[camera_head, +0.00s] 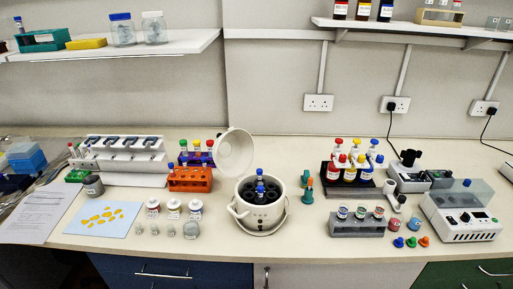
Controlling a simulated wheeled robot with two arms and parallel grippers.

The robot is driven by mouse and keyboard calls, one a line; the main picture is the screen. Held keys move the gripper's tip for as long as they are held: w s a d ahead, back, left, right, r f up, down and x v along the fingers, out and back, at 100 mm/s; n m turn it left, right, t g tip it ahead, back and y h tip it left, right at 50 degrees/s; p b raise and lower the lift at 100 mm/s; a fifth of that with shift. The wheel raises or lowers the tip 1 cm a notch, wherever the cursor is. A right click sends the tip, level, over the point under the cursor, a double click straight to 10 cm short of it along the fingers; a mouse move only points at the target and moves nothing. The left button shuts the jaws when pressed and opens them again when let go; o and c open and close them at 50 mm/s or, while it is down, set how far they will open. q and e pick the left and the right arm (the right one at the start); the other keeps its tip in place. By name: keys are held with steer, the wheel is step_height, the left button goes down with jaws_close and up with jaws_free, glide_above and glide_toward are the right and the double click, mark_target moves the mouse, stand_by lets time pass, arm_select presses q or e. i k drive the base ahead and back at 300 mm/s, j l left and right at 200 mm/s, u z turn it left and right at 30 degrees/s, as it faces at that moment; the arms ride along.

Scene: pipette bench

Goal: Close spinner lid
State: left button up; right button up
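The spinner (259,218) is a white round pot at the middle of the bench, with a dark rotor (247,191) inside. Its round, pale lid (234,152) stands open, tilted up at the back left of the pot. A blue-capped tube (260,187) sits in the rotor. Neither of my grippers shows in the head view.
An orange rack (190,180) stands left of the spinner, close to the lid. Small white jars (174,208) stand at its front left. Green-teal pieces (307,190) and a grey rack (357,227) are to the right. Bare bench lies in front of the spinner.

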mark_target(242, 157)
steer(key=j+z, duration=0.3)
steer(key=j, duration=0.15)
steer(key=j+z, duration=0.3)
steer(key=j, duration=0.2)
steer(key=k+j+z, duration=0.15)
steer(key=j+z, duration=0.15)
steer(key=k+j, duration=0.1)
steer(key=j, duration=0.25)
steer(key=k+j, duration=0.1)
steer(key=j, duration=0.25)
steer(key=k+j, duration=0.1)
steer(key=j, duration=0.25)
steer(key=k+j, duration=0.1)
steer(key=j, duration=0.3)
steer(key=k+j+z, duration=0.1)
steer(key=j, duration=0.25)
